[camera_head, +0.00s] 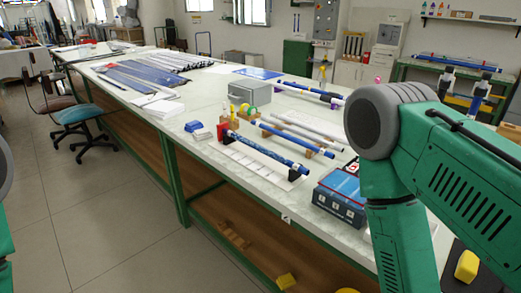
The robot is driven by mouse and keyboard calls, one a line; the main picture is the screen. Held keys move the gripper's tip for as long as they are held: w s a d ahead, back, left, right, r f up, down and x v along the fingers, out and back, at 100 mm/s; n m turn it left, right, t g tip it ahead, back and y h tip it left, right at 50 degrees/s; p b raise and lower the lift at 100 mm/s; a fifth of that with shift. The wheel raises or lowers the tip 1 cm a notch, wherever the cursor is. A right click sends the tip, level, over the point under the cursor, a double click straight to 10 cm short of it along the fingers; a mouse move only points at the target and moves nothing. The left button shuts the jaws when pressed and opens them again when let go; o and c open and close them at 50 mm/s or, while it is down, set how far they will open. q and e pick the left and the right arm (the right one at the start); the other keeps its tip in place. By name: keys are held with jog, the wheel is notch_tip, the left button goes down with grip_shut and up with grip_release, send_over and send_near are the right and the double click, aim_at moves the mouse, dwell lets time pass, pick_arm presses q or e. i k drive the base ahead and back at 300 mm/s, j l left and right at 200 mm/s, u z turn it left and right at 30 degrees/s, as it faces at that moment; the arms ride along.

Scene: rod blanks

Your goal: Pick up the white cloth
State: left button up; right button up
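A flat white stack (160,106) lies on the long table (215,105), near its left edge. It could be the white cloth or paper; I cannot tell which. A smaller flat white piece (148,97) lies beside it. My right arm fills the right side of the view, but its gripper is out of view. Only a sliver of my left arm shows at the left edge, and its gripper is out of view too. Nothing visible touches the white stack.
Blue rods (258,150) rest on holders near the table's front. A grey box (250,91), a blue case (341,196) and a yellow tape ring (245,109) stand nearby. Dark flat panels (135,77) lie beyond the stack. A blue chair (80,114) stands left, with open floor in front.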

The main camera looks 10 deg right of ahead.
aim_at(199, 135)
jog(key=i+j+z, duration=0.1)
jog(key=i+j, duration=0.65)
